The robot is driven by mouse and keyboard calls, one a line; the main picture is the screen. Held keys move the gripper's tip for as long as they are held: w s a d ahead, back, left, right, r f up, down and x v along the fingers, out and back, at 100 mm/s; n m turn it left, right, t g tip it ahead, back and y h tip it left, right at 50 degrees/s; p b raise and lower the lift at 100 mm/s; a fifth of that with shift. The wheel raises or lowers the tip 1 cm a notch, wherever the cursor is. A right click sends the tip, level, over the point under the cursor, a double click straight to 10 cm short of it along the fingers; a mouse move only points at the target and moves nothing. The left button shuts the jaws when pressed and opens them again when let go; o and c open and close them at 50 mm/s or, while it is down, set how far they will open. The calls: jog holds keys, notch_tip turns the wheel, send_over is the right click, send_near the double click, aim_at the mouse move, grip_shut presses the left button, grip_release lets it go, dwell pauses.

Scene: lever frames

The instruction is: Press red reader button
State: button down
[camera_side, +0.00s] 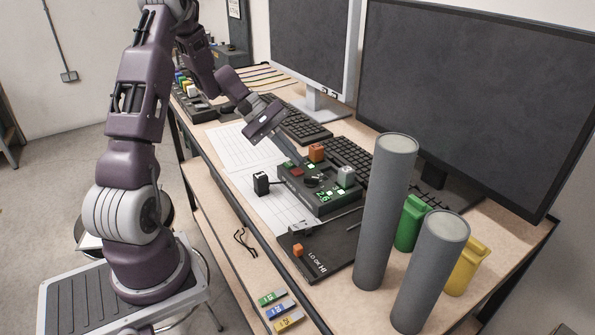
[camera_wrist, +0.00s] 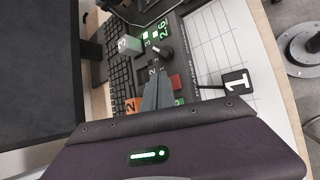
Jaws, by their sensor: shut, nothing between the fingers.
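The reader is a dark box (camera_side: 325,200) on the desk with lit green digits and a black knob; it also shows in the wrist view (camera_wrist: 185,55). Its red button (camera_side: 297,171) is on the top face near the left end; in the wrist view the red button (camera_wrist: 177,82) shows just right of my fingers. My gripper (camera_side: 297,160) is shut and empty, pointing down close to the red button. In the wrist view my gripper (camera_wrist: 158,76) partly covers the reader's face. Whether the fingertips touch the button I cannot tell.
An orange block (camera_side: 316,152) and a grey block (camera_side: 346,175) stand at the reader. A black block (camera_side: 261,184) stands on the white paper. Keyboards and monitors (camera_side: 470,100) are behind; tall grey cylinders (camera_side: 385,220) stand at front right. A dark panel (camera_side: 325,248) lies in front.

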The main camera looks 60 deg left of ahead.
aim_at(294, 170)
jog(key=shift+f, duration=0.1)
dwell(0.7)
jog(key=shift+f, duration=0.3)
jog(key=shift+f, duration=0.4)
dwell(0.5)
jog(key=shift+r, duration=0.8)
jog(key=shift+r, duration=2.55)
